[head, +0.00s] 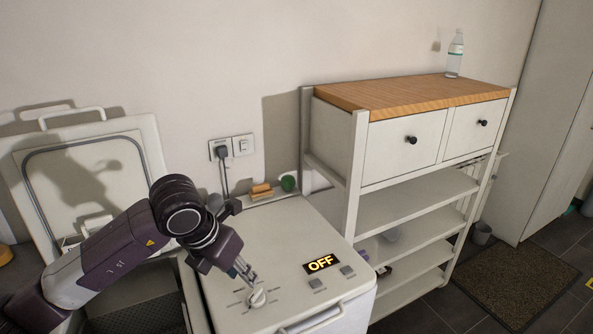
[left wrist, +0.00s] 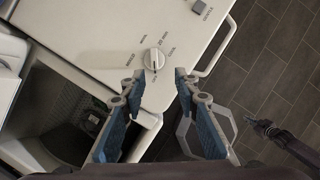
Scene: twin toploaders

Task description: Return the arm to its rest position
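My left arm comes in from the left in the head view, and its gripper (head: 245,272) is above the control panel of the closed white toploader (head: 290,226). In the left wrist view the left gripper (left wrist: 158,84) is open, with blue-padded fingers apart and nothing between them. The round white knob (left wrist: 154,59) lies just beyond the fingertips; in the head view the knob (head: 257,298) is just below the gripper. A display (head: 321,263) reads OFF. What looks like my right gripper (left wrist: 262,127) shows small at the right of the left wrist view.
The other toploader's raised lid (head: 90,165) stands at the left, close to my left arm. A white shelf unit with a wooden top (head: 410,93) is to the right, a bottle (head: 455,54) on it. A socket with a plug (head: 222,152) is behind.

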